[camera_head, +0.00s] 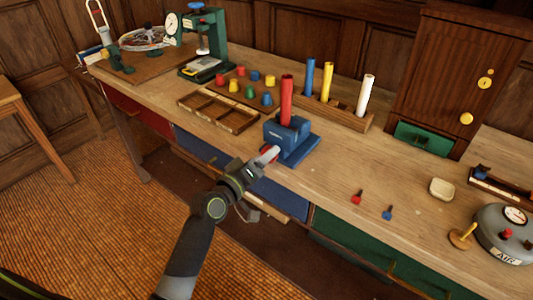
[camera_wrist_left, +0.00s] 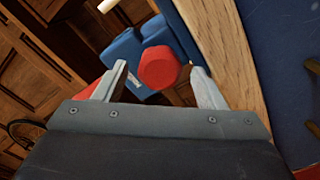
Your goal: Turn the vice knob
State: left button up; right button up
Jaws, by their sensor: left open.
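The blue vice (camera_head: 281,134) sits at the front edge of the wooden bench, with a red rod (camera_head: 286,98) standing upright in it. Its red knob (camera_wrist_left: 159,67) faces me, seen end-on in the left wrist view; in the head view it is mostly hidden by my gripper. My left gripper (camera_head: 268,154) reaches up to the front of the vice. In the left wrist view, my left gripper (camera_wrist_left: 159,76) is open, with one finger on each side of the knob and a gap visible on both sides. My right gripper is out of view.
A divided wooden tray (camera_head: 217,113) and several coloured pegs lie left of the vice. A rack (camera_head: 343,118) with blue, yellow and white rods stands behind it. Small red and blue keys (camera_head: 356,197) lie to the right. Drawers line the bench front below.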

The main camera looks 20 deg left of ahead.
pick_arm(q)
jog(key=shift+x, duration=0.85)
jog(key=c, duration=1)
jog(key=shift+f+m+b, duration=0.2)
jog(key=shift+m+b, duration=0.6)
jog(key=shift+r+m+b, duration=0.15)
jog(key=shift+m+b, duration=0.35)
jog(key=shift+m, duration=0.5)
jog(key=o, duration=1)
jog(key=shift+s, duration=0.1)
